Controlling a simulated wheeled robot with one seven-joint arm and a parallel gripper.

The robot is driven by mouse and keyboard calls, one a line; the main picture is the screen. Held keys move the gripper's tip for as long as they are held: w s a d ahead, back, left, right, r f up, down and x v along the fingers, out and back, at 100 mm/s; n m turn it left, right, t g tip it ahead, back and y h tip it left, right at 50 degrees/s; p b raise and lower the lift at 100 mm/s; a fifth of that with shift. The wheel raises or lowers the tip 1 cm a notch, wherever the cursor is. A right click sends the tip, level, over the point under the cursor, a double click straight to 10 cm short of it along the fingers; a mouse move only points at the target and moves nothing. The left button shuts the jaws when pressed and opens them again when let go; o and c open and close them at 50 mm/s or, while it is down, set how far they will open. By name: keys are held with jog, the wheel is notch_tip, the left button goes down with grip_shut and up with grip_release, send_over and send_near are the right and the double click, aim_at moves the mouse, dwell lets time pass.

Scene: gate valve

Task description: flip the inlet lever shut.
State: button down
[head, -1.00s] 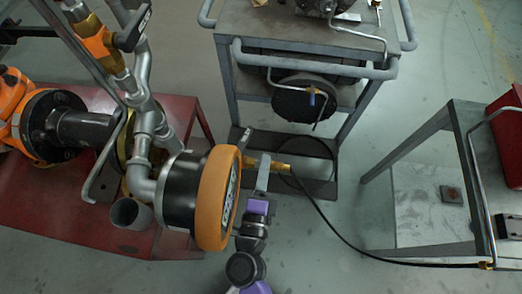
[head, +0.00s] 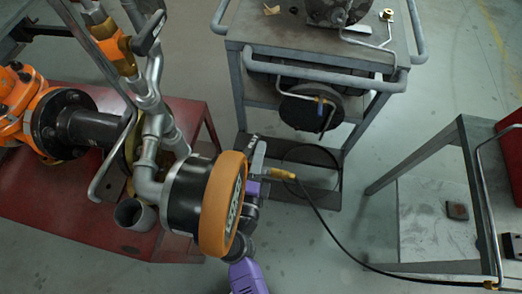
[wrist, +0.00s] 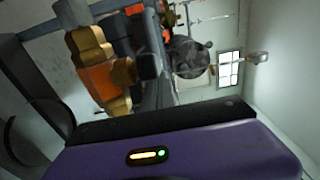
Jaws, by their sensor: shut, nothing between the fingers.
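A brass and orange valve (head: 115,50) sits on the grey pipework at the upper left of the head view. Its black lever (head: 149,33) points up and to the right. A brass and orange valve also shows close up in the wrist view (wrist: 97,72), with a dark block beside it. My gripper (head: 258,158) is shut and empty, behind and to the right of the round orange-rimmed gauge, well apart from that lever. The gauge partly hides my wrist. The purple hand fills the bottom of the wrist view, where the fingertips cannot be made out.
The orange-rimmed gauge (head: 222,204) stands close to my arm. A brass hose fitting (head: 283,174) is just right of my gripper, with a black hose (head: 335,236) running right. A grey cart (head: 310,53) stands behind; a red base (head: 85,215) lies left.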

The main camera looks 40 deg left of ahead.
jog(key=shift+w+a+n+g+y+b, duration=0.1)
jog(key=shift+a+n+g+y+b, duration=0.25)
jog(key=shift+n+g+y, duration=0.35)
jog(key=shift+w+a+n+g+y+b, duration=0.1)
jog(key=shift+a+n+g+y+b, duration=0.15)
jog(key=shift+a+n+g+y, duration=0.4)
jog(key=shift+d+t, duration=0.25)
jog(key=shift+d, duration=0.05)
